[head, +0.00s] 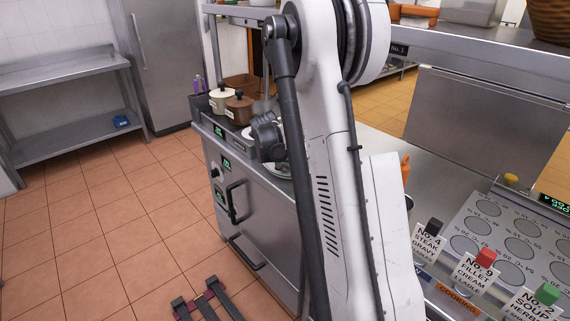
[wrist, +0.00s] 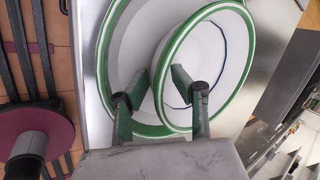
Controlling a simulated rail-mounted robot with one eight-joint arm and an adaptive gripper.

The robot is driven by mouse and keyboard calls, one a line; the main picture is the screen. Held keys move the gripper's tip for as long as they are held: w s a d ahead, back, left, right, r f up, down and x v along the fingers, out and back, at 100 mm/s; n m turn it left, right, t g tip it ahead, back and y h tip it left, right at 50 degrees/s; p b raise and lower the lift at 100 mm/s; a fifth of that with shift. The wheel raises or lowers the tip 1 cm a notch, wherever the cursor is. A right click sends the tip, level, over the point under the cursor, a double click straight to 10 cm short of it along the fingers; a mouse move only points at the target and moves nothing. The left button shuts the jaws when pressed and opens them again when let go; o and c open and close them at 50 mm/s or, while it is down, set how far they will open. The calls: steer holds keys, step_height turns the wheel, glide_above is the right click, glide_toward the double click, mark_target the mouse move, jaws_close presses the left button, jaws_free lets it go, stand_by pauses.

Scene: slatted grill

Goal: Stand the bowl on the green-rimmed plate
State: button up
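In the wrist view the green-rimmed plate (wrist: 122,50) lies on a pale metal surface, its right side hidden by the bowl. The white bowl (wrist: 222,60), with a green rim and a thin dark line inside, overlaps the plate's middle and right. I cannot tell whether it touches the plate or is tilted. My gripper (wrist: 160,80) straddles the bowl's near-left rim, one finger inside the bowl and one outside over the plate. A gap shows between the fingers, so it looks open.
Two lidded pots, one cream (head: 222,99) and one brown (head: 239,108), stand behind the plate on the counter. A panel with round wells (head: 505,240) and label cards is at the right. In the wrist view dark slats (wrist: 30,50) show at the left, beyond the counter edge.

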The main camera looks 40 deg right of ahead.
steer(key=s+a+r+n+t, duration=0.1)
steer(key=s+a+r+n, duration=0.2)
steer(key=a+r, duration=0.45)
steer(key=s+a+r+n, duration=0.3)
steer(key=s+a+r, duration=0.1)
steer(key=a+r, duration=0.35)
steer(key=s+a+r+n+t+y, duration=0.2)
steer(key=s+a+n+y, duration=0.3)
steer(key=s+a+n, duration=1.7)
steer(key=n+t, duration=0.1)
steer(key=n, duration=0.2)
steer(key=shift+s+t+y, duration=0.3)
steer(key=shift+s, duration=0.05)
steer(key=shift+f, duration=0.1)
